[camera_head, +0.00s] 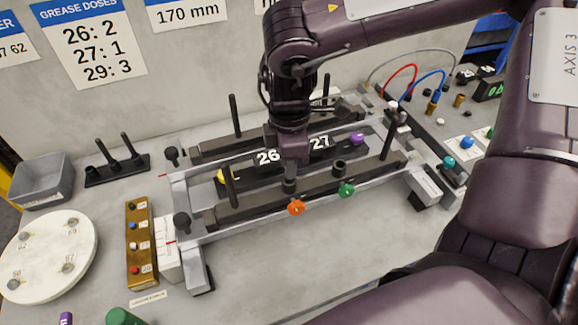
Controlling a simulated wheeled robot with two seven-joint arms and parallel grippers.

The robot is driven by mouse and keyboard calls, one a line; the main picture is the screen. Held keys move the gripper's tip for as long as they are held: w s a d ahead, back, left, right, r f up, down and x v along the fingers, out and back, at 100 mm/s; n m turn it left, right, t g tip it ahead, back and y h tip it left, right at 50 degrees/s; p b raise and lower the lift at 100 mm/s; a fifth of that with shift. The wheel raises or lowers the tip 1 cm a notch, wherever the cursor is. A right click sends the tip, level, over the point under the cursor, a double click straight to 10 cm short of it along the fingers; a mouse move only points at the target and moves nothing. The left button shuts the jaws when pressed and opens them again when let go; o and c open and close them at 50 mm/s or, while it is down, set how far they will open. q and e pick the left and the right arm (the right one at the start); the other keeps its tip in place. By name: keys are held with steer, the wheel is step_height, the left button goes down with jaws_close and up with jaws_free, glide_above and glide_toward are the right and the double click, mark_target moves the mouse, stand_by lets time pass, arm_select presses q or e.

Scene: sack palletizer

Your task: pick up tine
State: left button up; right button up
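Several black upright rods that look like tines stand on a grey metal frame (205,237). One rod is at the back left (235,116), one at the front left (229,186) and one at the right (389,143). A black holder (117,172) left of the frame carries more upright black pegs. My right gripper (290,178) points down over the middle of the frame, just above or at a short dark post (289,187) on the front bar. Its fingers are too small and dark to tell whether they grip it. My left gripper is not in view.
Orange (296,208) and green (346,189) knobs stick out at the frame's front. A grey bin (41,178), a round white plate (45,255) and a brass block (141,245) stand at the left. Hoses and fittings crowd the right. The bench front is mostly clear.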

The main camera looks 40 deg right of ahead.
jaws_close()
steer(key=shift+r, duration=0.1)
steer(key=shift+r, duration=0.25)
step_height(320, 180, up, 11)
steer(key=shift+w+f+b, duration=0.1)
steer(key=shift+b, duration=1.1)
step_height(320, 180, up, 8)
steer(key=shift+r, duration=0.25)
steer(key=shift+f, duration=0.1)
